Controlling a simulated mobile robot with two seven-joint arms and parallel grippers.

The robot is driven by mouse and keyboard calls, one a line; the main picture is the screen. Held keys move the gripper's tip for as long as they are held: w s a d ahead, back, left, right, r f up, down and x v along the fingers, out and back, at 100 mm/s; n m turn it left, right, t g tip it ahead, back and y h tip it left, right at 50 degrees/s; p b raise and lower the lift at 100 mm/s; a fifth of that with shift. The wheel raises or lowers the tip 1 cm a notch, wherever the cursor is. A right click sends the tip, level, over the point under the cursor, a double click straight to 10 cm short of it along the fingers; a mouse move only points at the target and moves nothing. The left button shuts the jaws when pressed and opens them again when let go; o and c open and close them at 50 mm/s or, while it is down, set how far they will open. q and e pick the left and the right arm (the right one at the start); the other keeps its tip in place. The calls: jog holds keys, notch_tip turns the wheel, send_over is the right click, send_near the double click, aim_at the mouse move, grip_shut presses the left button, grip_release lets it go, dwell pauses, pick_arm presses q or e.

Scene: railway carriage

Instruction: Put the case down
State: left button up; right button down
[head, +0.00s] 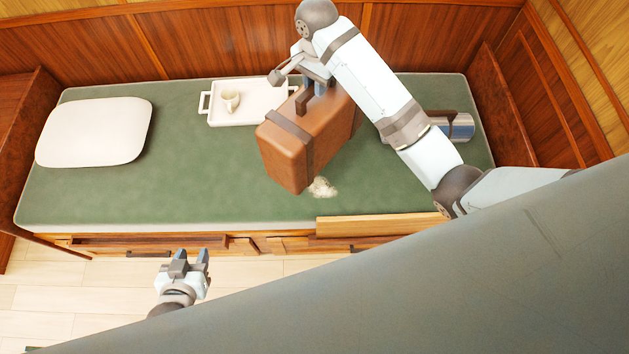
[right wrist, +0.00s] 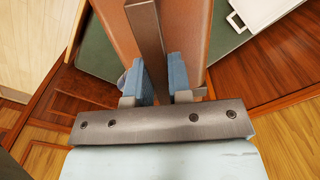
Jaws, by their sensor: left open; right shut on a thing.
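The brown case (head: 284,155) with a dark strap stands upright over the green bunk (head: 190,180), in front of the tray. My right gripper (head: 318,86) is shut on the handle at its top. In the right wrist view the case (right wrist: 192,35) fills the space beyond the fingers of the right gripper (right wrist: 165,82). I cannot tell whether the case's bottom touches the bunk. My left gripper (head: 189,260) is open and empty, low over the floor in front of the bunk.
A white tray (head: 216,118) with a cup (head: 231,101) lies behind the case. A pillow (head: 95,131) lies at the left. A small pale crumpled thing (head: 322,187) lies by the case's base. The bunk's left middle is clear.

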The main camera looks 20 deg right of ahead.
jog(key=shift+a+f+m, duration=0.25)
jog(key=shift+f+m, duration=0.15)
jog(key=shift+f, duration=0.2)
notch_tip(320, 180, down, 20)
jog(key=shift+r+p, duration=0.1)
jog(key=shift+p, duration=0.2)
jog(key=c, duration=1.1)
grip_release()
jog(key=shift+s+f, duration=0.1)
jog(key=shift+f, duration=0.1)
jog(key=shift+o, duration=0.2)
jog(key=shift+r, duration=0.1)
